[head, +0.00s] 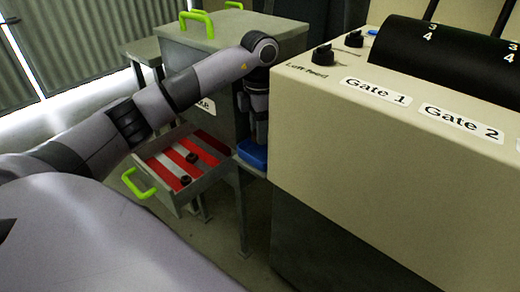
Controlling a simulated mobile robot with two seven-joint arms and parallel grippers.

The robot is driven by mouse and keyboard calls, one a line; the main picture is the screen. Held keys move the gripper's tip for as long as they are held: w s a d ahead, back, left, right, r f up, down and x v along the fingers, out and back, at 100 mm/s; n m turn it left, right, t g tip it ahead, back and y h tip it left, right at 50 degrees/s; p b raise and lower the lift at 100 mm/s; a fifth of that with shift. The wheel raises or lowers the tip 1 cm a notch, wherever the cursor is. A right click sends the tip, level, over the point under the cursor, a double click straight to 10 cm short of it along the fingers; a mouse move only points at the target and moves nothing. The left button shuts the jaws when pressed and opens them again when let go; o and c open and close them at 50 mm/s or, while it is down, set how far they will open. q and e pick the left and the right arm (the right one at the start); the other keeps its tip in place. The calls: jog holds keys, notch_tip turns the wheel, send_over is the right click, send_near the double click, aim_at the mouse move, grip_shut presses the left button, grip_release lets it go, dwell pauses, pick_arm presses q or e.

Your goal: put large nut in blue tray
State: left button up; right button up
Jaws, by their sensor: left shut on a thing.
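The blue tray (252,154) sits on a small stand between the grey cabinet and the beige machine. My left gripper (261,138) points down just above the tray, with its fingers close to the tray's far side. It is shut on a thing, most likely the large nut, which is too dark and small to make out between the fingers. Two dark nuts lie in the open drawer, one farther back (192,158) and one nearer (186,181). My right gripper is not in view.
The open drawer (170,195) with red and white strips and a green handle (137,184) sticks out below my left arm. The grey cabinet (222,32) stands behind it. The beige machine (330,130) stands close to the tray's right.

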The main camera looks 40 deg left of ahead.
aim_at(260, 156)
pick_arm(q)
jog(key=shift+f, duration=0.65)
notch_tip(260, 156, down, 4)
jog(key=shift+r+b, duration=0.25)
jog(key=shift+b, duration=0.3)
jog(key=shift+f, duration=0.3)
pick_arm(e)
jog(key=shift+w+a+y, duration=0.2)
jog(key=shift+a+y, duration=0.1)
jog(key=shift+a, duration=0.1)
pick_arm(q)
jog(key=shift+f, duration=0.1)
jog(key=o, duration=1)
jog(key=shift+o, duration=0.2)
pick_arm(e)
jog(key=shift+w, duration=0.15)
